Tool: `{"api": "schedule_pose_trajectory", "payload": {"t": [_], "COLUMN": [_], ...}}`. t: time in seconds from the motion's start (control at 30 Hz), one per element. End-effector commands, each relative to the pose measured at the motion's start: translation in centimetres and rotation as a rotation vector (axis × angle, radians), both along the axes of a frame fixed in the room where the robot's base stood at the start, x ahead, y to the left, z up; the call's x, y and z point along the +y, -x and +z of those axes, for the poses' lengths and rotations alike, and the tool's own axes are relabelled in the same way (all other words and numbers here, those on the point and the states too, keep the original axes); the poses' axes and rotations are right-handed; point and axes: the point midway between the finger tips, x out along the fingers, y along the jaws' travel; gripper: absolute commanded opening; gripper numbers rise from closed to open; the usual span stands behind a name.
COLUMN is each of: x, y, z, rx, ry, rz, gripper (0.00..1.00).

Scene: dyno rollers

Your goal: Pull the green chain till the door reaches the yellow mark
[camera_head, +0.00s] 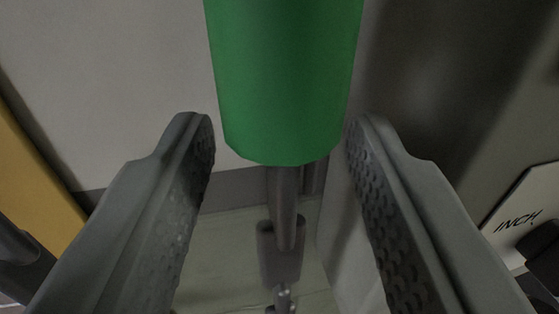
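A thick green cylinder (282,80), the green part of the chain, hangs from the top middle of the view. A grey metal rod (285,205) comes out of its lower end and leads to dark grey links (279,254) below. My gripper (280,135) is open, with one textured finger on each side of the green cylinder's lower end. Gaps show between the fingers and the cylinder in the picture; depth is hard to judge. The door and the yellow mark cannot be told for sure here.
A yellow upright strip (32,180) stands at the left edge, with a dark pipe-like part (18,245) before it. A pale wall (110,90) is behind, with light floor below.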

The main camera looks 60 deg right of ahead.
Motion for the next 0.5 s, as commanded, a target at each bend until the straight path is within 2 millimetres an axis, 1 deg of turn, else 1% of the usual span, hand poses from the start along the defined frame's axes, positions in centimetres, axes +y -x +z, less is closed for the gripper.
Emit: {"api": "schedule_pose_trajectory", "payload": {"t": [0.17,0.27,0.37,0.5], "x": [0.0,0.4,1.3,3.3], "y": [0.0,0.2,0.6,1.5], "z": [0.1,0.1,0.1,0.1], "rx": [0.000,0.000,0.000,-0.001], "ry": [0.000,0.001,0.001,0.000], "rz": [0.000,0.001,0.002,0.003], "gripper": [0.42,0.42,0.42,0.42]}}
